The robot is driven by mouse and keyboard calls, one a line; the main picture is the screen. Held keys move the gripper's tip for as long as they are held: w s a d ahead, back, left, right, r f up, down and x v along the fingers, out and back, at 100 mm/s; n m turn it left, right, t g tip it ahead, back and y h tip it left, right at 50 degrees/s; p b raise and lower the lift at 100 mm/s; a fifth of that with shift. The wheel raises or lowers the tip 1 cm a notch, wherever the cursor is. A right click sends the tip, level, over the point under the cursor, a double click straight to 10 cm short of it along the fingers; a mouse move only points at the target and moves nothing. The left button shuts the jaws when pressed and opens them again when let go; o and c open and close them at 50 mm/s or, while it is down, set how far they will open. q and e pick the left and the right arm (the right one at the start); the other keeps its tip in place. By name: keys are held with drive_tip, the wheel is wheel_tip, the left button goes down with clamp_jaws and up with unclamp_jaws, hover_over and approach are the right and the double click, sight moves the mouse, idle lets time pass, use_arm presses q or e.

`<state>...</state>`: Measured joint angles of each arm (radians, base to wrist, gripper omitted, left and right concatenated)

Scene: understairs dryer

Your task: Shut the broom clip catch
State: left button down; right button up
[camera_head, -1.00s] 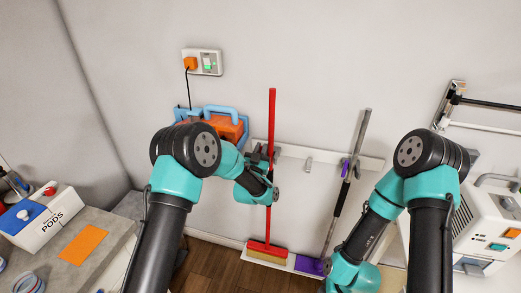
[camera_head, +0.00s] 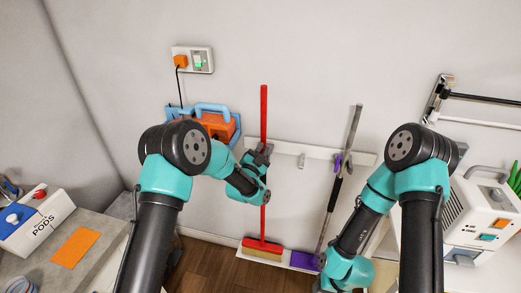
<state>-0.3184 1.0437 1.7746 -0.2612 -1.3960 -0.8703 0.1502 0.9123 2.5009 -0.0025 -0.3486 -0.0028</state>
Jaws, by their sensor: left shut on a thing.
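A red-handled broom (camera_head: 264,110) hangs upright against the white wall rail (camera_head: 285,148), its red head and bristles low by the floor. The broom clip catch is at the rail where the handle crosses it, mostly covered by my left gripper (camera_head: 260,155). My left gripper is shut there on a small part at the handle, which I take to be the catch; its exact angle is too small to tell. My right arm reaches down in front at the right, and its gripper does not show.
A grey and purple mop (camera_head: 337,185) leans on the rail right of the broom. A blue caddy with an orange item (camera_head: 216,125) hangs at the left. A white appliance (camera_head: 490,215) stands at the right, a worktop with a pods box (camera_head: 38,222) at the left.

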use_arm(q)
drive_tip(key=shift+f, duration=0.1)
idle(0.3)
drive_tip(key=c, duration=1.1)
unclamp_jaws()
drive_tip(key=shift+s, duration=0.1)
drive_tip(key=v, duration=1.7)
drive_tip(key=shift+a+f, duration=0.1)
